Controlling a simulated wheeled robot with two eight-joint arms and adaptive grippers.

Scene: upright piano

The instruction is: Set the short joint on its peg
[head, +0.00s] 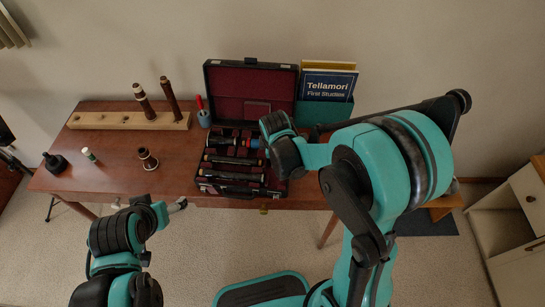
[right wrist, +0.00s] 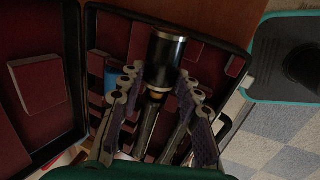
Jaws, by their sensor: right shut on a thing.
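In the head view, a pale wooden rail (head: 92,121) lies at the back left of the table, with two dark wooden joints (head: 143,99) standing upright on it. Its left stretch is bare of joints. A short dark brown wooden piece (head: 148,160) stands on the table in front. The open case (head: 272,104) holds several black joints. My right gripper (right wrist: 158,82) is over the case, shut on a black joint with a silver band (right wrist: 167,50), whose lower part is partly hidden by the fingers. My left gripper (head: 180,205) is at the table's front edge, its jaw opening unclear.
A black bell-shaped piece (head: 54,162) and a small green-and-white bottle (head: 89,155) stand at the table's left. A blue cup (head: 205,119) with a red-handled tool is beside the case. A blue book (head: 329,85) stands behind. The table between rail and front edge has free room.

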